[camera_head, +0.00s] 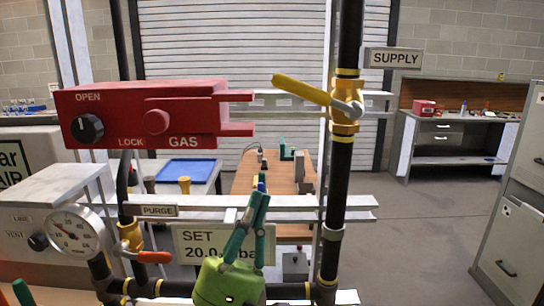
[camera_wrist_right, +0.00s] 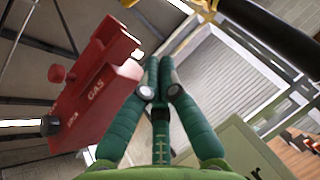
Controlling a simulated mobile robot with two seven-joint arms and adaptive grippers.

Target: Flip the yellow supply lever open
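The yellow supply lever (camera_head: 302,90) points left from its brass valve (camera_head: 345,118) on the black vertical pipe, its free end slightly raised. It lies across the pipe's direction. The SUPPLY sign (camera_head: 393,58) is to its right. My right gripper (camera_head: 259,193) is below and left of the lever, pointing up and apart from it. Its green fingers are together at the tips with nothing between them; they also show in the right wrist view (camera_wrist_right: 158,62). A yellow part of the valve or lever shows at that view's top edge. A teal bit at the head view's lower left may be my left gripper (camera_head: 22,291).
The red GAS box (camera_head: 170,115) with protruding bars is left of the lever. A PURGE rail (camera_head: 290,207) crosses below, with an orange-handled valve (camera_head: 150,257) and gauge (camera_head: 76,232) at left. The space between the lever and my right gripper looks clear.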

